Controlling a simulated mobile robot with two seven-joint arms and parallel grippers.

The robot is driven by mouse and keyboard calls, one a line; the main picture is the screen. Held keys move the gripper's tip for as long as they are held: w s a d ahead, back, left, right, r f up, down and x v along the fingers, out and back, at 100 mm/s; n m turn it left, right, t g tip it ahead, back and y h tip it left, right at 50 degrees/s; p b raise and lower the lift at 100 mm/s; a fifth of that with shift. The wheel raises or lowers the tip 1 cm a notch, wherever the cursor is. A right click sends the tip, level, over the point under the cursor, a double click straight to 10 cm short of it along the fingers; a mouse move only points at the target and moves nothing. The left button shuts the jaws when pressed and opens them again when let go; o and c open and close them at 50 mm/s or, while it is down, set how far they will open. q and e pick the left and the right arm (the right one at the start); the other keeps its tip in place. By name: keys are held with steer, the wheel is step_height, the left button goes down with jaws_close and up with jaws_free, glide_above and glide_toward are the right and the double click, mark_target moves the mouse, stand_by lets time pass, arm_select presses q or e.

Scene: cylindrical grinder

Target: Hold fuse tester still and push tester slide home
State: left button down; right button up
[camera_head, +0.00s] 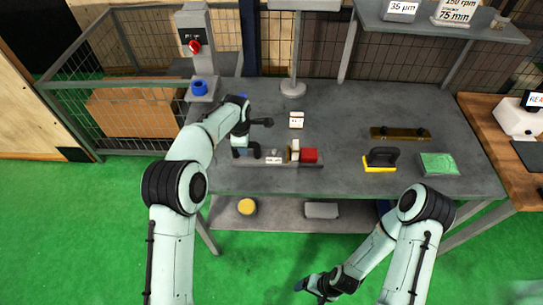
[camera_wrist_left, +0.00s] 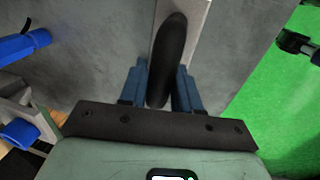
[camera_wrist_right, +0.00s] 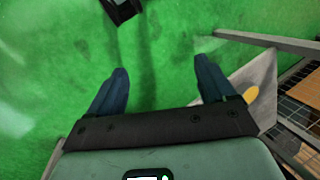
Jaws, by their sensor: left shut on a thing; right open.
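The fuse tester (camera_head: 275,161) is a long, low grey bar with a white label, lying near the table's front edge. A red block (camera_head: 309,155) sits towards its right end, beside an upright cream piece (camera_head: 294,150); I take the red block as the slide's end. My left gripper (camera_head: 244,152) is at the tester's left end. In the left wrist view its blue fingers (camera_wrist_left: 162,80) are shut on a black rounded handle (camera_wrist_left: 170,45). My right gripper (camera_head: 318,288) is open and empty, low in front of the table; it also shows in the right wrist view (camera_wrist_right: 160,85) over green floor.
A small white labelled card (camera_head: 296,120) stands behind the tester. A brown bar (camera_head: 400,134), a black-and-yellow item (camera_head: 381,159) and a green tray (camera_head: 438,164) are on the table's right. A post with a red button (camera_head: 195,46) stands at back left. A lower shelf (camera_head: 280,218) runs below.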

stand_by(0.3)
